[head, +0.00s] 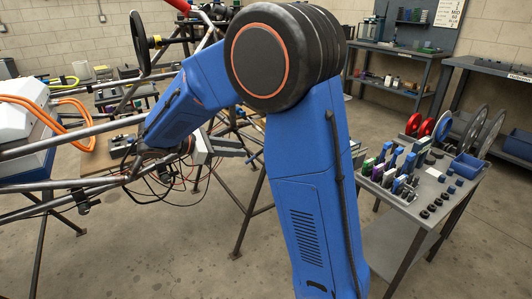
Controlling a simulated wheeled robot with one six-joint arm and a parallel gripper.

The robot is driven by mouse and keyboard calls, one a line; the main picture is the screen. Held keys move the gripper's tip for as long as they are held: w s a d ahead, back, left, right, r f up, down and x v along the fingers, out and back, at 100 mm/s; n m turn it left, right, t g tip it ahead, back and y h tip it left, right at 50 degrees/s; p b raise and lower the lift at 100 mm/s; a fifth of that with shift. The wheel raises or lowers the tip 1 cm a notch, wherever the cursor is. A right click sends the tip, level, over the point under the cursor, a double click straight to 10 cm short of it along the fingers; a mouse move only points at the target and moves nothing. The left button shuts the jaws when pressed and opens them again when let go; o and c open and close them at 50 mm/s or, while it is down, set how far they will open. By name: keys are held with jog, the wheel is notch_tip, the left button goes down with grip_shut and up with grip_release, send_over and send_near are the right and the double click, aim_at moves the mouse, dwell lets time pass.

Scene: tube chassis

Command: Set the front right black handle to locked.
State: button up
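My blue arm crosses the middle of the view, and its forearm slopes down to the left toward the tube chassis (60,147). The far end of the forearm is among the tubes and dark cables. I cannot make out the fingers of my gripper there or whether they hold anything. Small black fittings sit on the chassis tubes, one on a lower tube (83,205). I cannot tell which, if any, is the front right black handle, or whether it is locked. My arm hides part of the chassis.
A black steering wheel (139,45) stands above the chassis. Orange hoses (60,122) and loose cables (165,180) hang around the tubes. A grey cart (450,200) with small parts stands at the right. Workbenches (400,85) line the back wall. The floor in front is clear.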

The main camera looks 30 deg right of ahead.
jog(key=x, duration=1.2)
jog(key=shift+d+f, duration=0.15)
jog(key=shift+d, duration=0.25)
grip_shut()
